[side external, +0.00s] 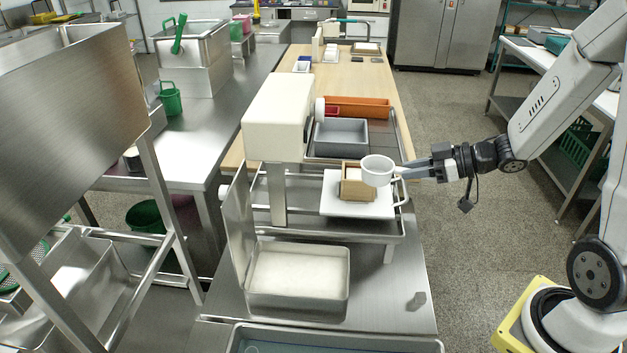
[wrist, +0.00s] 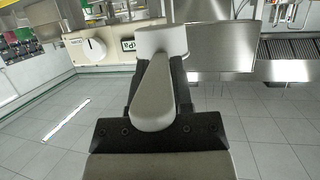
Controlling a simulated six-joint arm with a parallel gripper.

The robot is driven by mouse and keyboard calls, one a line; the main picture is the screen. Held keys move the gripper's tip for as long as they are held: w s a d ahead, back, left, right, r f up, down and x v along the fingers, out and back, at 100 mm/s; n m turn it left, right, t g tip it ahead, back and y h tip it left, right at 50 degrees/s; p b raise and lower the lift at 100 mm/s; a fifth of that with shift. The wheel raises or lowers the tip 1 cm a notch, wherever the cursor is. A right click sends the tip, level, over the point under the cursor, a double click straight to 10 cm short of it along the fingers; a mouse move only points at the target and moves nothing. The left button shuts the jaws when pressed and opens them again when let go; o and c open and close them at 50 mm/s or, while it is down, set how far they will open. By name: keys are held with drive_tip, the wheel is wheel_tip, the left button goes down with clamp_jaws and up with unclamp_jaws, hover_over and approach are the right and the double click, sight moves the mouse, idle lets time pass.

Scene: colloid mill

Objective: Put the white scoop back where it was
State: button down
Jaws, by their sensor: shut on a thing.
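The white scoop (side external: 377,171) is a round cup with a short handle pointing right in the side external view. My gripper (side external: 412,171) is shut on its handle and holds it above a white board, just right of a small wooden box (side external: 358,182). I cannot tell whether the cup touches the box. In the wrist view the scoop (wrist: 155,95) fills the middle, its handle toward me between the fingers (wrist: 155,105) and its cup at the far end.
The white board (side external: 340,207) lies on a metal rack beside the cream machine (side external: 275,118). A grey tray (side external: 341,137) and an orange bin (side external: 375,107) stand behind. A metal pan (side external: 298,310) with white contents is in front. A small grey piece (side external: 417,300) lies at the right edge.

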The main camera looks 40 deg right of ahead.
drive_tip(key=n+g+y, duration=0.2)
hover_over(400, 299)
drive_tip(key=f, duration=0.1)
wheel_tip(400, 299, down, 24)
idle(0.9)
drive_tip(key=shift+f, duration=2.2)
drive_tip(key=shift+f, duration=0.1)
drive_tip(key=shift+f, duration=1.65)
drive_tip(key=shift+f, duration=0.2)
drive_tip(key=c, duration=0.5)
unclamp_jaws()
